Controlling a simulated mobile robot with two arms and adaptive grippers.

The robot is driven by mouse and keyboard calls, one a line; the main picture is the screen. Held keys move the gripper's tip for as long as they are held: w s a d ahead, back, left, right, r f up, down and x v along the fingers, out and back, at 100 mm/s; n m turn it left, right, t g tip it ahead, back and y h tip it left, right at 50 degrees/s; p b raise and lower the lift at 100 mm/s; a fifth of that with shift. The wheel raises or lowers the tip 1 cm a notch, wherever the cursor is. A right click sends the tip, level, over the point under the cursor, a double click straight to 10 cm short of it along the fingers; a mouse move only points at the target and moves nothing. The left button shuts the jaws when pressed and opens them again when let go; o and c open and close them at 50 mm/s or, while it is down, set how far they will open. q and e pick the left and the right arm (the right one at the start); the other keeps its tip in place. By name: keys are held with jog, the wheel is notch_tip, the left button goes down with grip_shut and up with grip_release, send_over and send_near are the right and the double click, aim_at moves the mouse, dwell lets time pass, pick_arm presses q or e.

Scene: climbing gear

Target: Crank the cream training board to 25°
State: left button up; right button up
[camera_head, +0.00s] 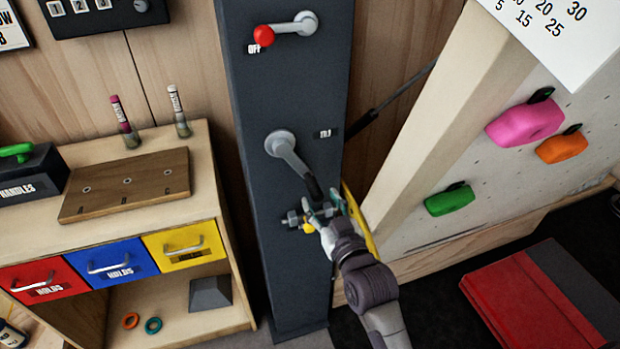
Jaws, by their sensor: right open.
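The cream training board (425,125) leans at the right, its pale face carrying pink, orange and green holds. A white angle card (548,32) with numbers including 15, 20, 25 and 30 is cut off at the top right; no pointer on it is visible. The grey crank (287,150) is on the dark column, its arm slanting down right to a black handle (313,188). My right gripper (322,211) is open at the handle's lower end. I cannot tell whether its fingers touch the handle. My left gripper is out of view.
The dark column (300,85) also bears a red-knobbed lever (264,36) beside an OFF label. A metal fitting (292,218) and a yellow strip (361,220) are close to my gripper. A wooden shelf (228,235) with drawers stands left; a red-and-black pad (530,305) lies lower right.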

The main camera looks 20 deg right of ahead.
aim_at(310, 182)
jog(key=w, duration=0.7)
jog(key=shift+a, duration=0.25)
jog(key=shift+s+r, duration=0.1)
grip_shut()
